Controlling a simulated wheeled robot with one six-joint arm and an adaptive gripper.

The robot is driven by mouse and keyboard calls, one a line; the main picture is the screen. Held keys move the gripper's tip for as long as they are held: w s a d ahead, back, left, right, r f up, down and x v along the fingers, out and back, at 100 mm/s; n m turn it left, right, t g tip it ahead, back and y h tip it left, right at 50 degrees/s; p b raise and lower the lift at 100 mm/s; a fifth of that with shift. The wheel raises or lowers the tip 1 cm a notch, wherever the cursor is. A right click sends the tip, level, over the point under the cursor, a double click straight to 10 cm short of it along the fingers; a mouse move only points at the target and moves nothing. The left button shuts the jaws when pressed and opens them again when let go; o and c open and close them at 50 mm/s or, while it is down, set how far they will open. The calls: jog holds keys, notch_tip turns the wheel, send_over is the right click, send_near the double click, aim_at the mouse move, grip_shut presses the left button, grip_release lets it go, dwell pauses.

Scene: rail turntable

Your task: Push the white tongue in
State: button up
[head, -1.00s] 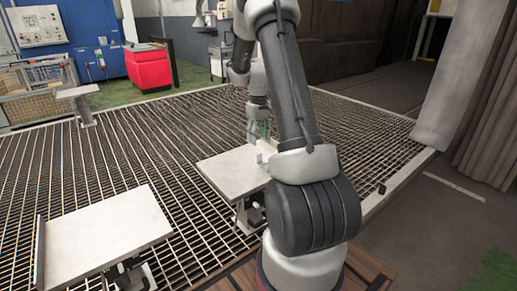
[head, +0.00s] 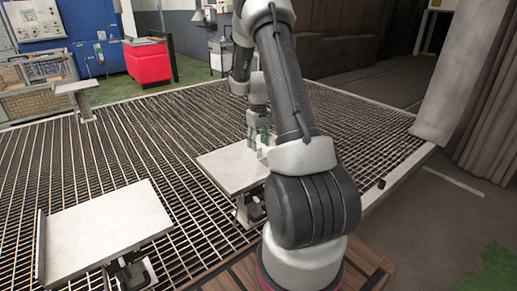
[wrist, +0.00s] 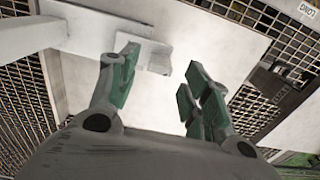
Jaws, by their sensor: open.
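A small white piece (wrist: 152,55), which looks like the white tongue, stands out from a white wall-like strip (wrist: 85,28) above a pale plate in the wrist view. In the head view my gripper (head: 258,138) is low over the plate's far right part.
A second pale plate (head: 110,228) stands at the front left, and a small stand (head: 76,87) is farther back. A red cabinet (head: 147,62) is behind the metal grating (head: 150,125). A beige curtain (head: 492,120) hangs at the right.

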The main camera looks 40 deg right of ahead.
aim_at(258, 148)
notch_tip(258, 148, down, 4)
jog(key=shift+f, duration=0.15)
